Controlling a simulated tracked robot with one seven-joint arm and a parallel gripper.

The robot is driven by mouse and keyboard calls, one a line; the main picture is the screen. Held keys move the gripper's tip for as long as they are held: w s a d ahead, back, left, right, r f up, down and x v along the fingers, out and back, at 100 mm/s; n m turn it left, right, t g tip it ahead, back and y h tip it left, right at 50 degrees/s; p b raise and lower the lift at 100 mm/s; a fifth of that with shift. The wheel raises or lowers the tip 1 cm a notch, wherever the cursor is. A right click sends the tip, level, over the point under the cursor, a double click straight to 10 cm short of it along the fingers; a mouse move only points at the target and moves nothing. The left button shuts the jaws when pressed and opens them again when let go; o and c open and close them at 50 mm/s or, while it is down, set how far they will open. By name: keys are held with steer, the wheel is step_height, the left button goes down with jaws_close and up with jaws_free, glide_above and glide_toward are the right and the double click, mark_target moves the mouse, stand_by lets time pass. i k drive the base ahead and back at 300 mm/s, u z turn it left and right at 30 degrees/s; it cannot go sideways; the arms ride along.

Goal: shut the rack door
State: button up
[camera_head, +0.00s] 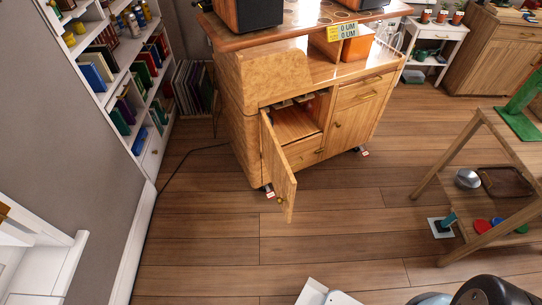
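The rack is a honey-coloured wooden cabinet (240,90) on casters, standing at the upper middle. Its left door (277,168) is hinged on the left and stands wide open, swung out toward me. A small round knob (280,200) shows low on the door near its free edge. Behind the door I see an open compartment (298,122) with an inner shelf. The right door (350,125) is shut. My gripper is not seen; only white and dark parts of my own body show at the bottom edge.
Bare wooden floor (235,235) lies between me and the cabinet. A low wooden shelf stand (450,160) with a bowl (467,179) is at the right. A white bookcase (150,150) is at the left. A dark cable (180,165) runs along the floor left of the cabinet.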

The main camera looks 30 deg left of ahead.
mark_target(283, 182)
steer(key=z, duration=1.65)
steer(key=i, duration=0.1)
steer(key=u, duration=3.4)
steer(key=i, duration=1)
steer(key=z, duration=0.1)
steer(key=k, duration=0.9)
steer(key=u, duration=0.1)
